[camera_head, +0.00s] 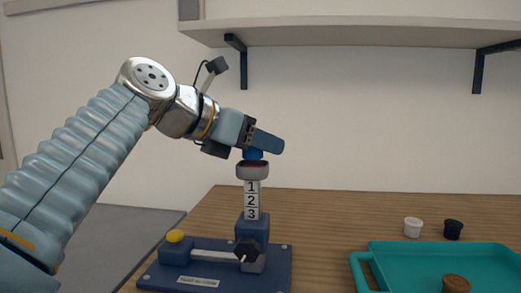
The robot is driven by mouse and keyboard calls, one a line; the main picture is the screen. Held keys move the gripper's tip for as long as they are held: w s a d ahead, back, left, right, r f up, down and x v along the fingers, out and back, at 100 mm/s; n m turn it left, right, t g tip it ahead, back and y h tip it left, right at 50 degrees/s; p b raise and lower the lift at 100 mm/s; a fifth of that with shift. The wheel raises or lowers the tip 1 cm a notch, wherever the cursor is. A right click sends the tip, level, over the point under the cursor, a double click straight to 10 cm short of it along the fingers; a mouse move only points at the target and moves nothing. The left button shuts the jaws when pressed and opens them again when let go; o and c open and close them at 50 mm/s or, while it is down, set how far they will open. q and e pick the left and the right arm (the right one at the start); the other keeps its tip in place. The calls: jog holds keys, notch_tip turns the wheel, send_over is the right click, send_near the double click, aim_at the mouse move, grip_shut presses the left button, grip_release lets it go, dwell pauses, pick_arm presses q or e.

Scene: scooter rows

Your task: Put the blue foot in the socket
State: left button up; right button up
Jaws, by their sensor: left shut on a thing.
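My left gripper (265,143) reaches in from the left and is shut on the blue foot (252,155). Its fingers hide the upper part of the foot. The socket (253,172) is a grey cup with a dark reddish inside, on top of an upright post marked 1, 2, 3 (251,200). The foot is right above the socket's mouth, its lower end at or near the rim. I cannot tell whether it touches or enters. My right gripper is not in view.
The post stands on a blue base plate (275,270) with a black knob (246,250) and a yellow button (175,236). A teal tray (400,250) at the right holds a brown round piece (455,284). A white cap (412,227) and a black cap (453,229) stand behind it. Bare wood lies between.

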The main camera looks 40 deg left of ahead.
pick_arm(q)
jog(key=shift+f, duration=0.75)
jog(key=shift+f, duration=0.2)
jog(key=o, duration=1)
jog(key=shift+o, duration=0.2)
jog(key=shift+s+r, duration=0.25)
jog(key=shift+r, duration=0.15)
jog(key=v, duration=1.1)
jog(key=shift+s, duration=0.3)
jog(key=shift+a, duration=0.15)
